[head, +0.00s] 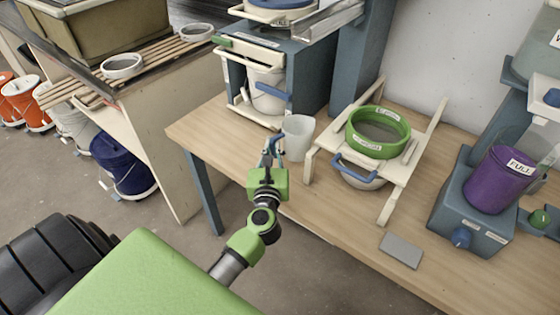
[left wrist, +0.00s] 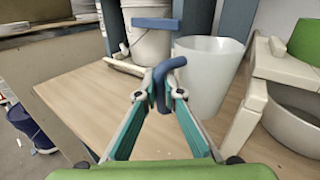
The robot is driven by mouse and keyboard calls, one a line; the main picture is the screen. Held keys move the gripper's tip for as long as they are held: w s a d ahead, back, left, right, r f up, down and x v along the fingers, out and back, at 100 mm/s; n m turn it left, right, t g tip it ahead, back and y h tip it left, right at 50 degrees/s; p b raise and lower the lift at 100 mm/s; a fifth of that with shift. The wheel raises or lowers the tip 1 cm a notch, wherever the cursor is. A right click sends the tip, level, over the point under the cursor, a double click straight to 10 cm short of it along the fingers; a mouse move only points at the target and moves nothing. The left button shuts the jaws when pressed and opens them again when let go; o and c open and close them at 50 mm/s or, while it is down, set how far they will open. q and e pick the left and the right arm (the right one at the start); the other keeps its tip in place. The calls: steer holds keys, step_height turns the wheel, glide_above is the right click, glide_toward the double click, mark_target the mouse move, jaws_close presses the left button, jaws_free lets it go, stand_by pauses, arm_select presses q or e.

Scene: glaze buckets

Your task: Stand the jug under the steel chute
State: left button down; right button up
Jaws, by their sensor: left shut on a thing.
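The jug (head: 299,137) is a pale, translucent white cup with a blue handle, near the front edge of the wooden table. My left gripper (head: 271,150) is shut on the handle. In the left wrist view the fingertips (left wrist: 161,84) close on the blue handle (left wrist: 159,92), with the jug (left wrist: 208,75) upright just beyond. I cannot tell whether its base touches the table. The steel chute (head: 335,20) slopes at the top of the head view, beside the top of a blue stand. My right gripper is not in view.
A white bucket (head: 267,92) stands in the blue stand's frame (head: 308,82), behind the jug. A green sieve (head: 378,132) sits on a cream rack (head: 412,160) to the right. The table's left part (head: 205,130) is clear.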

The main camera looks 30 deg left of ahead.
arm_select(q)
step_height(320, 180, down, 3)
steer(key=shift+d+f+b, duration=0.1)
steer(key=shift+b, duration=0.45)
steer(key=shift+f, duration=0.45)
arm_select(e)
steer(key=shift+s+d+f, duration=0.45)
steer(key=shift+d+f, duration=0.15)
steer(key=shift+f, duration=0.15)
arm_select(q)
steer(key=shift+f+b, duration=0.2)
steer(key=shift+b, duration=0.1)
steer(key=c, duration=2.2)
jaws_free()
steer(key=shift+o, duration=0.2)
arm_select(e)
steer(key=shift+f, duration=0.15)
